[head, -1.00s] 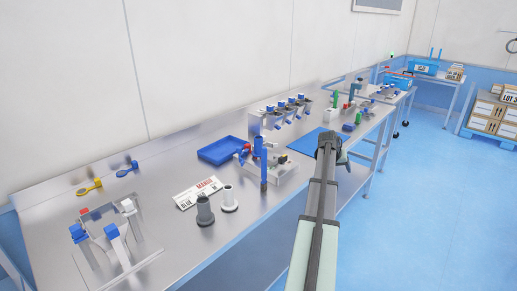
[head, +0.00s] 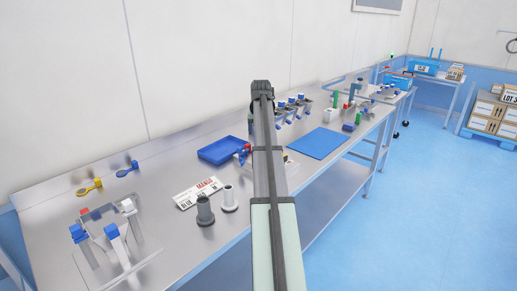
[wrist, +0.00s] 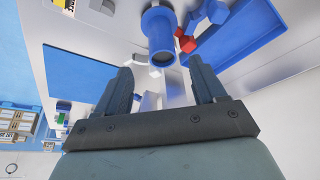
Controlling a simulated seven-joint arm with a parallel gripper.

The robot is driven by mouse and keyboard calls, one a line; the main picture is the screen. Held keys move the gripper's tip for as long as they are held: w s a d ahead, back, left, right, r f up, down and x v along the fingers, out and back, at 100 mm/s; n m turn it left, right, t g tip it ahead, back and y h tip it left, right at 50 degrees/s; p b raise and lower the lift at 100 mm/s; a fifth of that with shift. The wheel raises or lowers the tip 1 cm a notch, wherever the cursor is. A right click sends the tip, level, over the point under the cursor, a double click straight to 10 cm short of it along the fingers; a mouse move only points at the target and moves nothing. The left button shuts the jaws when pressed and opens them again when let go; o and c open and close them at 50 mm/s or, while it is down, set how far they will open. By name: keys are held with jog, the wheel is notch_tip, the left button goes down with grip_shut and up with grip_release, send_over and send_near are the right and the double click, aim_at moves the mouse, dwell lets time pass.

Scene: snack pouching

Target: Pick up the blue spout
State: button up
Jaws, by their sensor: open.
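A blue tubular spout (wrist: 160,34) shows at the top centre of the wrist view, its dark open end towards the camera and a wider rim at its far end. My gripper (wrist: 161,84) is open, its two dark fingers spread left and right. The spout appears beyond the fingertips, roughly in line with the gap, and nothing is held. In the head view my arm covers the spot where the blue tube stood, so the spout is hidden there. The fingers are also hidden in the head view.
A blue tray (head: 223,150) lies left of my arm, a blue mat (head: 318,143) right of it. A red-and-blue part (wrist: 188,40) sits close beside the spout.

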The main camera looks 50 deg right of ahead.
jog(key=x, duration=0.5)
jog(key=shift+x, duration=2.6)
jog(key=shift+a, duration=0.15)
jog(key=shift+c, duration=0.2)
jog(key=c, duration=1.1)
